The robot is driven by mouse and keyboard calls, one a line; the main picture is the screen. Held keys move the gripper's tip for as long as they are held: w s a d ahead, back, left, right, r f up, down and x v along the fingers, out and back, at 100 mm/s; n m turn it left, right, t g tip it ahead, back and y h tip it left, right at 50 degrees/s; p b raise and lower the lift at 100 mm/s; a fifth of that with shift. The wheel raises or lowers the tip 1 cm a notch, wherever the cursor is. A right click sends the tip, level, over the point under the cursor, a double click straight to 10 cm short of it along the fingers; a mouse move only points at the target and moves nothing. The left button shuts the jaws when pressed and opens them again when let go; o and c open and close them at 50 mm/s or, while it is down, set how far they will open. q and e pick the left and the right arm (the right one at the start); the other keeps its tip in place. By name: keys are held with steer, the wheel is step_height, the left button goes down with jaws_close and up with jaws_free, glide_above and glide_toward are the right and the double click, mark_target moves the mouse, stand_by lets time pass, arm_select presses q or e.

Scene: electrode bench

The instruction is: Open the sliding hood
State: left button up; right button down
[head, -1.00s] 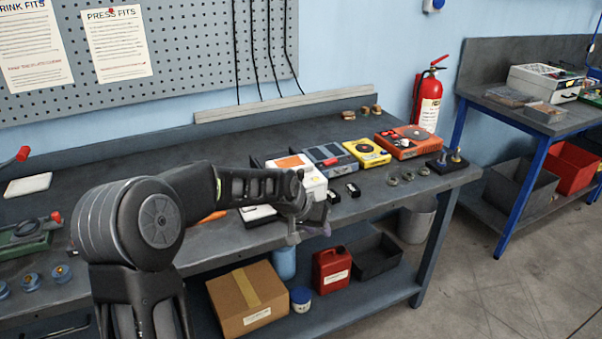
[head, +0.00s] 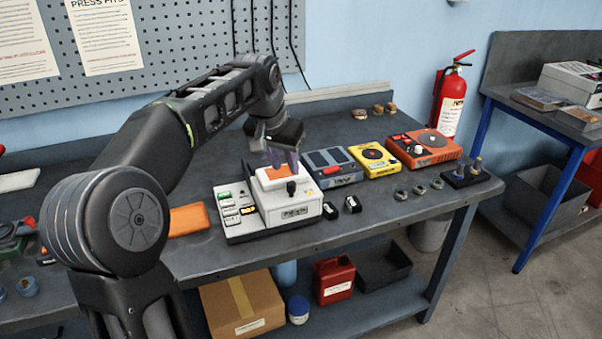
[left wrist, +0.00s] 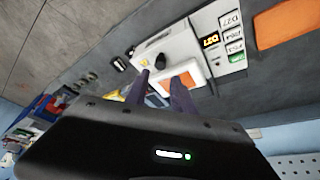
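The white bench machine (head: 290,215) stands near the table's front edge, with a keypad and small lit display on its left side. On its top is a white hood with an orange panel (head: 276,179), which also shows in the left wrist view (left wrist: 183,80). A small dark knob (head: 291,188) sits at the machine's upper front. My left gripper (head: 283,160) points down just above and behind the hood. Its two fingers (left wrist: 160,92) are apart, with the hood showing between and beyond them. I cannot tell whether they touch it. My right gripper is not in view.
Blue-grey (head: 331,168), yellow (head: 374,160) and orange (head: 423,147) devices stand to the right. Two small black blocks (head: 352,204) lie right of the machine. An orange pad (head: 189,220) lies on its left.

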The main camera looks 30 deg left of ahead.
mark_target(291, 183)
arm_select(q)
steer(key=x, duration=0.7)
steer(key=shift+f, duration=0.35)
jaws_close()
stand_by(0.3)
steer(key=shift+r+p, duration=0.1)
steer(key=shift+p, duration=0.2)
stand_by(0.9)
